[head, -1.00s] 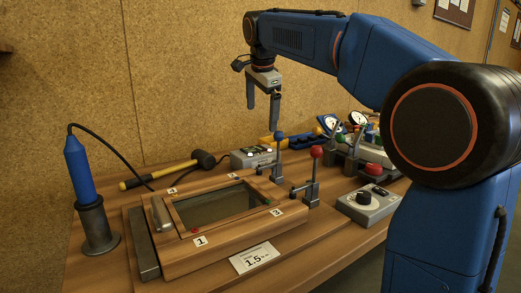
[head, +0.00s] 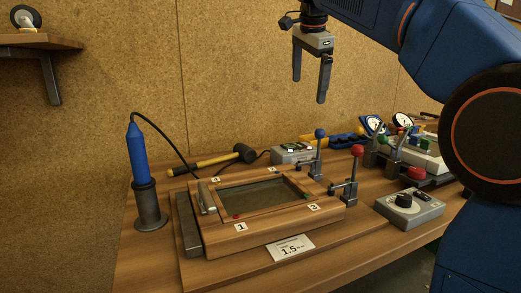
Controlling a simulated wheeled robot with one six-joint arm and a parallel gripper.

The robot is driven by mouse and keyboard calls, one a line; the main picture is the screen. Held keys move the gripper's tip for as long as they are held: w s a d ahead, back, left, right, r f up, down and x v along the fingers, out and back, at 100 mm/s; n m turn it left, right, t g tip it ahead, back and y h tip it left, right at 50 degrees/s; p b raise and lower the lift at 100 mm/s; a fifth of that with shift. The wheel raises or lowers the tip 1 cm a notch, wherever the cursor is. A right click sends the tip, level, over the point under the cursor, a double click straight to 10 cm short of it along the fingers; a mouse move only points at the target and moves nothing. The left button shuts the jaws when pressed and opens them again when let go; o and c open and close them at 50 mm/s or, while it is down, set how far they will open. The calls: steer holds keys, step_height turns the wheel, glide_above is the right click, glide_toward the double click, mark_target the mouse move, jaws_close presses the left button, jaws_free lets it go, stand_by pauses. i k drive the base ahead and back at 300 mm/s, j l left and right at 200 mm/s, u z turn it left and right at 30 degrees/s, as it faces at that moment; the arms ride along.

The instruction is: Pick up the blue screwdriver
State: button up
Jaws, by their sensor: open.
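The blue tool (head: 137,153), the only thing like the blue screwdriver here, stands upright on the left of the bench. It has a pointed top and a black cord leaving it. Its lower end is hidden in a dark grey cylindrical holder (head: 150,208) with a wide round foot. My gripper (head: 309,91) points down with two grey fingers apart and nothing between them. It is well above the bench, to the right of the blue tool and clear of it.
A wooden glass frame (head: 265,230) with numbered labels and clamps with blue and red knobs fills the middle. A mallet (head: 205,160) lies behind it. A grey knob box (head: 408,209) stands at right. A wall shelf (head: 40,42) is at upper left.

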mark_target(142, 181)
steer(key=k, duration=0.9)
